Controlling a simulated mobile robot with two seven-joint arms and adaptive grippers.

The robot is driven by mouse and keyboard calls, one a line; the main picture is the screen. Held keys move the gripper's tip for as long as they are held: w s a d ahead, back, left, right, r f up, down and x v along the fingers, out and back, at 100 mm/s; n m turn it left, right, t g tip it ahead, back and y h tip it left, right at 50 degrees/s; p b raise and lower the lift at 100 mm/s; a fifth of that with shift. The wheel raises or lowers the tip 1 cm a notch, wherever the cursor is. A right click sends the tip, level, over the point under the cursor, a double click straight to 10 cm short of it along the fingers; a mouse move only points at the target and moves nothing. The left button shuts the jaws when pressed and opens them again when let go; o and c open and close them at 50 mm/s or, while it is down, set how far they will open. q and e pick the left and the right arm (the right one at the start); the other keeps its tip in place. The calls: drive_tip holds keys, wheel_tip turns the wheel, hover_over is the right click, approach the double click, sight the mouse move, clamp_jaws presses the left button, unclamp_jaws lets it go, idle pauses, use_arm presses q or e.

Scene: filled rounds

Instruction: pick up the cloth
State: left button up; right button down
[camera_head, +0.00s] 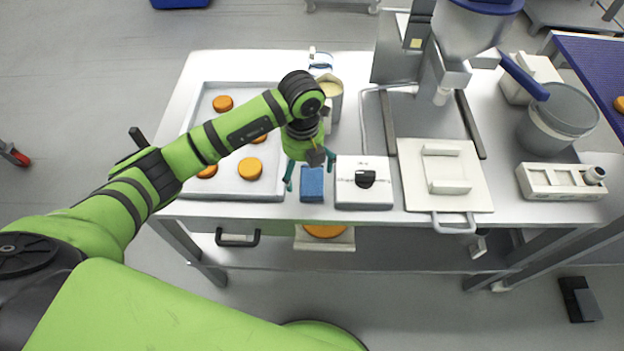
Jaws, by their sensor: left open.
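A small blue cloth (311,187) lies on the metal table near its front edge, between the tray and a white box. My left gripper (309,181) points down over the cloth with its teal fingers spread, one on each side of it. The gripper is open, and nothing shows held between its fingers. The wrist hides the area just behind the cloth. I cannot tell the exact height of the fingertips above the table. My right gripper is not in view.
A tray (200,97) with several orange rounds stands left of the cloth. A white box with a black knob (349,200) is close on the right. A container (331,88) stands behind my wrist. A filling machine (466,35) and white board (410,190) are farther right.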

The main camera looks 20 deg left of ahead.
sight(307, 179)
use_arm(q)
drive_tip(key=shift+w+f+p, duration=0.1)
drive_tip(key=shift+f+p, duration=0.25)
drive_tip(key=shift+f, duration=0.45)
drive_tip(key=shift+w+d+f+p, duration=0.1)
drive_tip(key=shift+w+f+p, duration=0.1)
drive_tip(key=shift+f, duration=0.55)
drive_tip(key=shift+w+f+p, duration=0.1)
drive_tip(key=shift+f+p, duration=0.05)
drive_tip(key=shift+f, duration=0.6)
drive_tip(key=shift+w+d+f+p, duration=0.1)
drive_tip(key=shift+w+f+p, duration=0.1)
drive_tip(key=shift+f, duration=0.55)
drive_tip(key=shift+s, duration=0.1)
drive_tip(key=c, duration=1)
